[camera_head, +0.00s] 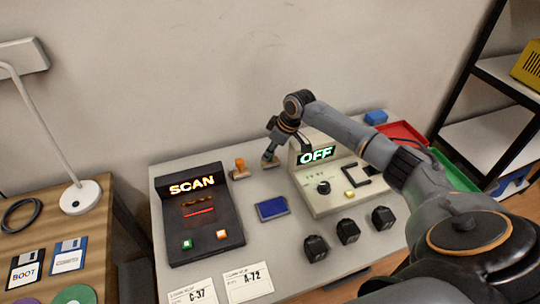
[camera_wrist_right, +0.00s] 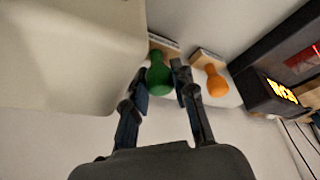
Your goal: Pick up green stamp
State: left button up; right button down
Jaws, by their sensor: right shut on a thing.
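The green stamp (camera_wrist_right: 157,76) has a rounded green handle on a pale wooden base. It sits between the two fingers of my right gripper (camera_wrist_right: 162,82) in the right wrist view, and the gripper is shut on it. In the head view my right gripper (camera_head: 270,156) reaches down at the back of the table, just left of the OFF machine, and mostly hides the stamp. I cannot tell whether the stamp's base touches the table. My left gripper is not in view.
An orange stamp (camera_head: 240,169) stands close to the left, also seen in the right wrist view (camera_wrist_right: 215,80). The black SCAN box (camera_head: 190,220) is further left. The pale OFF machine (camera_head: 318,190) is close on the right. A blue pad (camera_head: 271,208) lies in front.

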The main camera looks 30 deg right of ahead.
jog(key=s+a+r+b, duration=0.1)
jog(key=s+a+r, duration=0.1)
jog(key=s+r, duration=0.9)
jog(key=s, duration=0.3)
jog(key=shift+a+r+b, duration=0.2)
jog(key=shift+r+b, duration=0.1)
jog(key=shift+b, duration=0.1)
jog(key=shift+w, duration=0.1)
